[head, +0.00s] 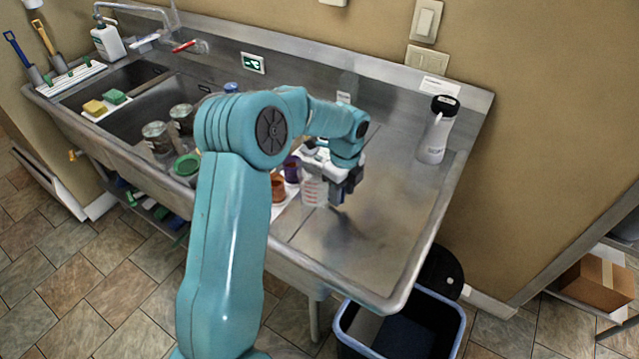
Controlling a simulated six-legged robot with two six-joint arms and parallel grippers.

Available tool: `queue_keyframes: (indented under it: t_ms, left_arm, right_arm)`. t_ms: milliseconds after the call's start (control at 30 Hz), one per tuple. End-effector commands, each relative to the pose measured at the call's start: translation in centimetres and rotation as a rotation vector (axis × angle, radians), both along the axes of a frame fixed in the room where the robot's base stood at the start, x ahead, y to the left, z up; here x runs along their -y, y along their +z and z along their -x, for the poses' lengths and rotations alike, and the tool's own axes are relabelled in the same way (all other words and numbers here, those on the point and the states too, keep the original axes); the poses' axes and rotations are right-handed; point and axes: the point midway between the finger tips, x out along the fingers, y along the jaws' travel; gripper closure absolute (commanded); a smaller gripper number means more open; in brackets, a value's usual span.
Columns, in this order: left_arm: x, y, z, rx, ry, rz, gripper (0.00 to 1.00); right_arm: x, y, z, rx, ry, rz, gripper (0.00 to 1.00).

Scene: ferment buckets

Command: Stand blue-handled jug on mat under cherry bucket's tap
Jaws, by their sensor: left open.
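My left arm comes up from the bottom and bends over the steel sink unit. My left gripper (346,190) is open and points down over the drainboard. A clear measuring jug with red marks (314,192) stands just left of the gripper, partly behind its body. I cannot tell whether the jaws are around or beside it, and its handle colour does not show. A purple vessel (292,170) and an orange-brown vessel (278,189) stand left of the jug on a white surface. I cannot make out the cherry bucket, its tap or the mat. My right gripper is not in view.
A white bottle with a black lid (434,135) stands at the right back of the drainboard (390,215), which is otherwise clear. Jars (156,138) and sponges (95,107) are at the left basin. A blue-rimmed bin (405,325) stands below.

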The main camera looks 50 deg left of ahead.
Motion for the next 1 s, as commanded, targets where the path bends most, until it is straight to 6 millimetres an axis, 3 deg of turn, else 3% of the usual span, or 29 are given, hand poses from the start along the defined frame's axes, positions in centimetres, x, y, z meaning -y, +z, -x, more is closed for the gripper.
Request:
queue_keyframes:
  t_ms: [200, 333, 367, 800, 1000]
  left_arm:
    - [0.0, -0.1, 0.0, 0.001, 0.000, 0.000, 0.56]
    - [0.0, -0.1, 0.0, 0.001, 0.000, 0.000, 0.98]
    - [0.0, -0.1, 0.0, 0.001, 0.000, 0.000, 1.00]
    - [0.0, 0.1, 0.0, 0.002, 0.000, 0.000, 1.00]
    - [0.0, 2.1, -0.1, 0.006, 0.001, -0.002, 1.00]
  right_arm:
    - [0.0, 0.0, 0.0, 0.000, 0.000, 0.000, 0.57]
    - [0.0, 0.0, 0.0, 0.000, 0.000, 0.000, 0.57]
    - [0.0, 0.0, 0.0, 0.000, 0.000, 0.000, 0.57]
    - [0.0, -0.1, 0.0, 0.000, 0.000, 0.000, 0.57]
    - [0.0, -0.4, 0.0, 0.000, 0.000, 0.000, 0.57]
